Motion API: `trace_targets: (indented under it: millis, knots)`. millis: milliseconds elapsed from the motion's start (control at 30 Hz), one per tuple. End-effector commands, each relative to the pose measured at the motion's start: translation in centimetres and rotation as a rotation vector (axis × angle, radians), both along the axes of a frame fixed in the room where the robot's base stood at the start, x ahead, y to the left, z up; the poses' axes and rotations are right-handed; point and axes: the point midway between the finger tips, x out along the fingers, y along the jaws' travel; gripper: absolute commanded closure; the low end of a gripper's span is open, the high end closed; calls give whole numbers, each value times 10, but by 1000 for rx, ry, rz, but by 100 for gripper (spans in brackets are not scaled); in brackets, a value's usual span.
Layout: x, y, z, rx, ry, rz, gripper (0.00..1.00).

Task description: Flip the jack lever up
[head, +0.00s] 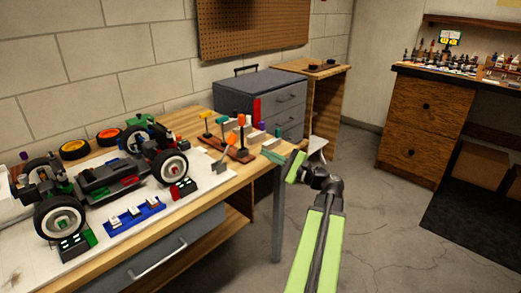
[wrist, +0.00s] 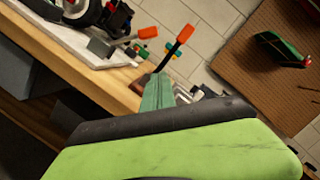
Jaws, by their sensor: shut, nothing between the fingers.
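The RC car (head: 110,180) stands on a white mat on the wooden workbench. To its right, several upright pieces with yellow, teal and orange tips stand on a brown rack (head: 240,154). An orange-ended lever (head: 230,141) slants up beside them; I cannot tell for sure that it is the jack lever. In the wrist view two orange-ended levers show: one lies low from a grey block (wrist: 122,40), one stands steeper and dark (wrist: 174,55). My gripper (head: 272,157), with teal fingertips also in the wrist view (wrist: 158,92), is shut and empty by the bench's right end, seemingly apart from the levers.
A grey toolbox (head: 262,100) stands behind the rack. A blue tray (head: 134,213) of small parts and a red-black block (head: 183,189) lie at the mat's front. The bench's front edge and metal leg (head: 277,215) are close to my arm.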

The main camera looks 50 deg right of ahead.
Motion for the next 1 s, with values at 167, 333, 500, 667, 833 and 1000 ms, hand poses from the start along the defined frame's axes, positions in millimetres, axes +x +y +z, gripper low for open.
trace_targets:
  millis: [167,333,500,667,833,1000]
  knots:
    - [40,4,8,0,0,4,100]
    - [76,8,14,1,0,2,100]
    - [79,30,34,0,-1,-1,100]
    - [79,38,39,0,0,-1,100]
    - [80,39,39,0,0,-1,100]
    - [79,34,38,0,0,-4,100]
